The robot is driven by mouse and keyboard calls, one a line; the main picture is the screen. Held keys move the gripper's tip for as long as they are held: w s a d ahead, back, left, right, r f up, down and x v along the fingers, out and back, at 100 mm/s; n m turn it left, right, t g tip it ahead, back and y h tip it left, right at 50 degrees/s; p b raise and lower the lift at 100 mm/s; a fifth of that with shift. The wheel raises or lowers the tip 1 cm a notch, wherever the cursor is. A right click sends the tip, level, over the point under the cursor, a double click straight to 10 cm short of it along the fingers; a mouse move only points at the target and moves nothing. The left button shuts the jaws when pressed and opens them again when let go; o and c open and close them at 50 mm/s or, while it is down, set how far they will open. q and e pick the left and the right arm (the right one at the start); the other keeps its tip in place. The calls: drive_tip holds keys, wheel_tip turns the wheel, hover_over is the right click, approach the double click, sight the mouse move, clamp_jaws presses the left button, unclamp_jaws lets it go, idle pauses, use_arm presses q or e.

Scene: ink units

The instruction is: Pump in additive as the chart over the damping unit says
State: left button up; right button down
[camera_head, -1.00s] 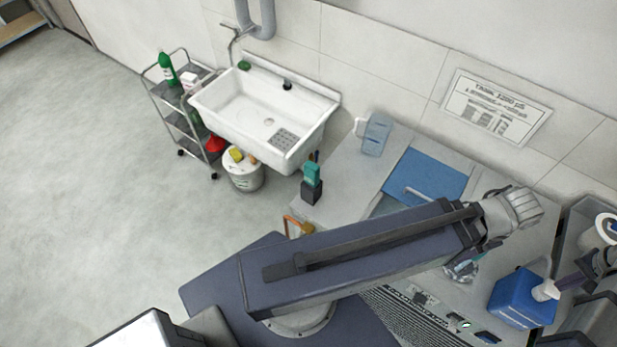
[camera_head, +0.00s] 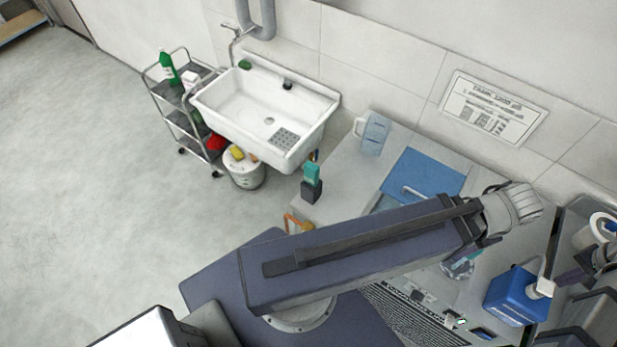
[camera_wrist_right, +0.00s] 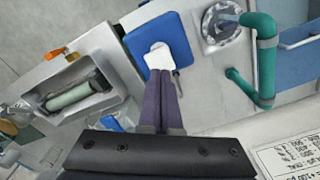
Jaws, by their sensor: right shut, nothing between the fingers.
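The blue additive container (camera_head: 515,297) with a white pump head (camera_head: 546,284) stands at the right end of the counter in the head view. My right gripper (camera_head: 569,278) is shut and empty, its dark purple fingers close to the pump head. In the right wrist view the fingers (camera_wrist_right: 166,92) point at the white pump head (camera_wrist_right: 159,58) on the blue container (camera_wrist_right: 175,27); I cannot tell whether they touch. The chart (camera_head: 492,107) hangs on the tiled wall; its small print is unreadable. The damping unit (camera_head: 410,310) is partly hidden by my arm. My left gripper does not show.
A round glass port (camera_wrist_right: 222,28) and a teal pipe (camera_wrist_right: 264,60) lie close to the container. A tray with a roller (camera_wrist_right: 80,92) is on its other side. A clear jug (camera_head: 373,134) and a blue panel (camera_head: 425,172) are farther along. A sink (camera_head: 262,100) stands left.

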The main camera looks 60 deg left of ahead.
wheel_tip(320, 180, up, 4)
drive_tip(key=p, duration=0.3)
drive_tip(key=shift+s+a+f, duration=0.15)
drive_tip(key=shift+f, duration=0.2)
drive_tip(key=s+a+f+n+b, duration=0.3)
drive_tip(key=s+a+f+b, duration=0.2)
drive_tip(key=s+f+b, duration=0.2)
drive_tip(key=s+a+f+n+h+b, duration=0.1)
drive_tip(key=s+a+f+n+b, duration=0.1)
drive_tip(key=s+a+f+b, duration=0.3)
wheel_tip(320, 180, down, 4)
drive_tip(key=s+b, duration=0.2)
drive_tip(key=b, duration=0.2)
drive_tip(key=shift+n+b, duration=0.35)
drive_tip(key=shift+n, duration=0.05)
drive_tip(key=shift+a, duration=0.1)
